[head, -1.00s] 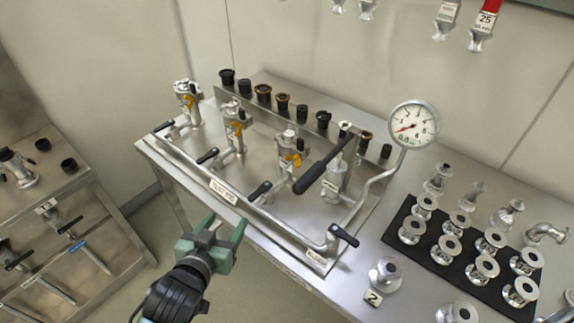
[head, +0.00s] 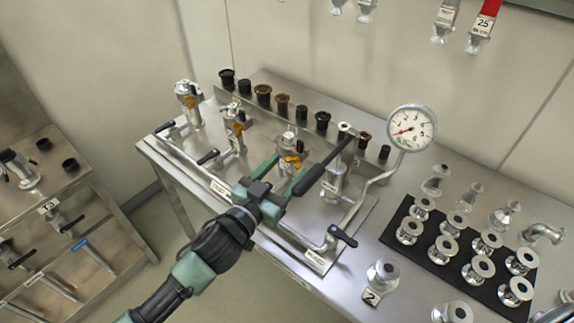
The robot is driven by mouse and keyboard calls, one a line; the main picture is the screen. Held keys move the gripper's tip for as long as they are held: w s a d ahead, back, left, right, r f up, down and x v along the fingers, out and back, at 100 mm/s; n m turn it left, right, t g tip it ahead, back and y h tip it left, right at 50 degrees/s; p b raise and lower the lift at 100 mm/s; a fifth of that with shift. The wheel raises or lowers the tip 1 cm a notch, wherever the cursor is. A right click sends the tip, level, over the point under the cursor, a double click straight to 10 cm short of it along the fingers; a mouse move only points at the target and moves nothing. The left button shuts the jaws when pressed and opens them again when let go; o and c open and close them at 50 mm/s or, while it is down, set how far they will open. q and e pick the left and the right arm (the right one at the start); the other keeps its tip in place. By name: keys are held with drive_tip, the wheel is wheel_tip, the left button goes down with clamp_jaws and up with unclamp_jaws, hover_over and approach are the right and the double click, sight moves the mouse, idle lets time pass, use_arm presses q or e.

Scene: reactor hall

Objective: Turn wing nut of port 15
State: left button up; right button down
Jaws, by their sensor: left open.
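The wing nut (head: 292,161) on the right port is partly hidden by my left gripper. My left gripper (head: 288,165), with green fingers, is open, its fingertips at or close in front of this wing nut. I cannot tell if they touch it. My right gripper is not in view.
A long black lever handle (head: 318,168) rises close to the right of my gripper. A pressure gauge (head: 411,128) stands beyond it. Black and brown caps line the back ledge. A black mat (head: 410,257) with several metal flanges lies right. The manifold pipe (head: 297,236) runs along the front.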

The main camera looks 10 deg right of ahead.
use_arm(q)
drive_tip(key=shift+w+d, duration=0.25)
drive_tip(key=shift+d, duration=0.05)
clamp_jaws()
drive_tip(key=shift+m, duration=0.3)
drive_tip(key=m+b, duration=0.1)
drive_tip(key=m, duration=0.5)
drive_tip(key=m+h+b, duration=0.1)
drive_tip(key=m, duration=0.6)
drive_tip(key=shift+f+h, duration=0.2)
drive_tip(key=shift+h, duration=0.1)
drive_tip(key=shift+m, duration=0.3)
